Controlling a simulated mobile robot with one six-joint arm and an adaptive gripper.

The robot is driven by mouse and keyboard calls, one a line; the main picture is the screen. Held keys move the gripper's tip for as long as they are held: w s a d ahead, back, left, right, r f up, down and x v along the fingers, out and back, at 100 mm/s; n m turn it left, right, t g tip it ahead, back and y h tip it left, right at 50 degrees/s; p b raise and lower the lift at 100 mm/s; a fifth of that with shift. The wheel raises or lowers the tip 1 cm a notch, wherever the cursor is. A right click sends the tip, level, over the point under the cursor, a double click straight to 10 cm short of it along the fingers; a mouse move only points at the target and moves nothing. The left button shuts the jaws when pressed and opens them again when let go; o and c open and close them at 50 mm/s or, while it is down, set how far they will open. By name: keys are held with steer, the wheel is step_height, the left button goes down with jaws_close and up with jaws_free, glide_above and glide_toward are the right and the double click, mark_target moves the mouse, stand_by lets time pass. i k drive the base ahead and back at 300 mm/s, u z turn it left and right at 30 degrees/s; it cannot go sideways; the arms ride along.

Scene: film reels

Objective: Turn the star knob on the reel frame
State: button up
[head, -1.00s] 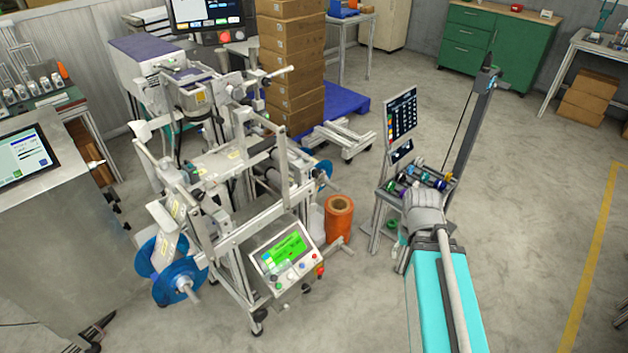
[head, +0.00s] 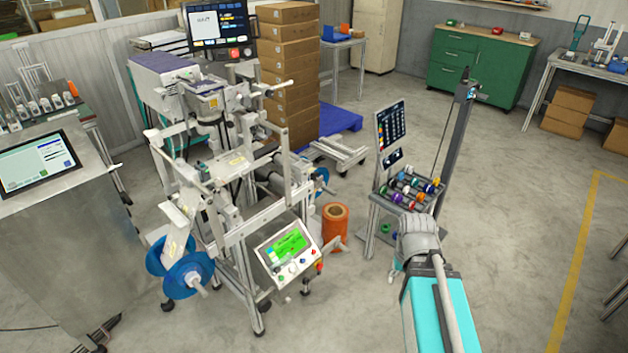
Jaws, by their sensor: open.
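The reel frame (head: 237,233) is a grey metal machine standing left of centre in the head view. It carries blue reels (head: 187,274) at its lower left and another blue reel (head: 322,178) at its right side. A tilted control panel (head: 287,249) with a green screen is on its front. I cannot pick out the star knob among the small fittings at this distance. My arm's grey link (head: 418,238) shows at the lower right, above my teal body, apart from the frame. My gripper cannot be made out.
An orange roll (head: 335,228) stands on the floor right of the frame. A small rack of coloured spools (head: 408,190) with a display board stands farther right. A steel cabinet (head: 55,240) with a screen is at the left. Stacked cartons (head: 288,75) stand behind.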

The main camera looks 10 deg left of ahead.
mark_target(314, 175)
steer(key=u, duration=0.35)
steer(key=i, duration=1.2)
steer(key=z, duration=0.35)
